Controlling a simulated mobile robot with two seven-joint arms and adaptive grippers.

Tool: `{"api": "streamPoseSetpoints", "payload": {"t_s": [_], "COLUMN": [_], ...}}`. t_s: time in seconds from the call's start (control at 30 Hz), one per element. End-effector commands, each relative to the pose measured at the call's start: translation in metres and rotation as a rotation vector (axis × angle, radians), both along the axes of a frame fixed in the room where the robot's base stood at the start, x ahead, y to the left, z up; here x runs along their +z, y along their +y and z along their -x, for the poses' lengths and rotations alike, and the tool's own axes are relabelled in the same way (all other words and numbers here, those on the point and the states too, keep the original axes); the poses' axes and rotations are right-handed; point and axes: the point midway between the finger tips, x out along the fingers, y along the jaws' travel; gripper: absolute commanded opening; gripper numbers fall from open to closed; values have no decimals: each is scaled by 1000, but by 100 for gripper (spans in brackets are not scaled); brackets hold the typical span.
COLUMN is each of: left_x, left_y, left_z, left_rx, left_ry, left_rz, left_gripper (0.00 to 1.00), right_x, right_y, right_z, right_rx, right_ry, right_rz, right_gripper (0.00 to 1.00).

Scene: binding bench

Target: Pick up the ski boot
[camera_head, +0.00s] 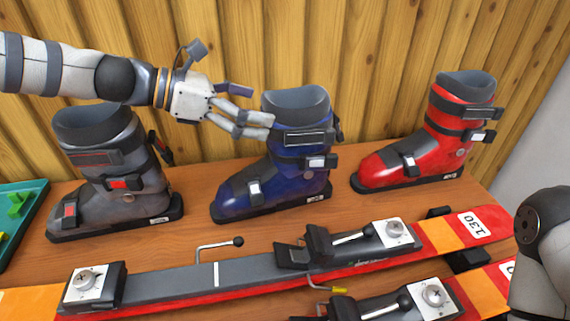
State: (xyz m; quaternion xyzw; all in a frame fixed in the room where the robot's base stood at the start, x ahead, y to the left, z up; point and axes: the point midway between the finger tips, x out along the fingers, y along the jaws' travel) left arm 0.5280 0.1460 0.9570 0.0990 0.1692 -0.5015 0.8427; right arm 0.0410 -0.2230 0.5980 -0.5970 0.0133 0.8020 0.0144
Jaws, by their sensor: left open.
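Three ski boots stand upright in a row on the wooden bench: a grey one (108,170) at left, a blue one (270,170) in the middle and a red one (428,145) at right. My left gripper (250,110) is open and empty, with its fingers spread. It reaches in from the left at the height of the blue boot's cuff. Its fingertips overlap the left edge of that cuff; I cannot tell whether they touch it. My right gripper is out of the picture; only part of my right arm shows at the right edge.
A red and orange ski (215,285) with bindings lies in front of the boots, and another (480,290) lies nearer. A hex key (215,245) with a black knob lies behind the ski. A teal tray (35,200) is at the left edge. A plank wall (370,60) stands behind.

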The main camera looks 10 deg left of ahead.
Motion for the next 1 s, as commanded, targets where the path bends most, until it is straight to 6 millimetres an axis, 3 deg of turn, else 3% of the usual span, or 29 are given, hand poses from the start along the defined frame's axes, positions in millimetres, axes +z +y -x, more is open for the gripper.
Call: {"api": "streamPoseSetpoints", "payload": {"t_s": [0.3,0.57,0.9,1.0], "left_x": [-25,-22,-22,-20], "left_y": [-40,-44,-44,-44], "left_z": [-25,-27,-27,-27], "left_rx": [0,0,1,0], "left_ry": [2,-5,-4,-8], "left_rz": [-1,0,0,3], "left_gripper": [100,100,25,22], "right_x": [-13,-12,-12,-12], "right_y": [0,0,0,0], "right_z": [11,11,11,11], "right_rx": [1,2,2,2], "right_ry": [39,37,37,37], "right_rz": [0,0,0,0], "right_gripper": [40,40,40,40]}}
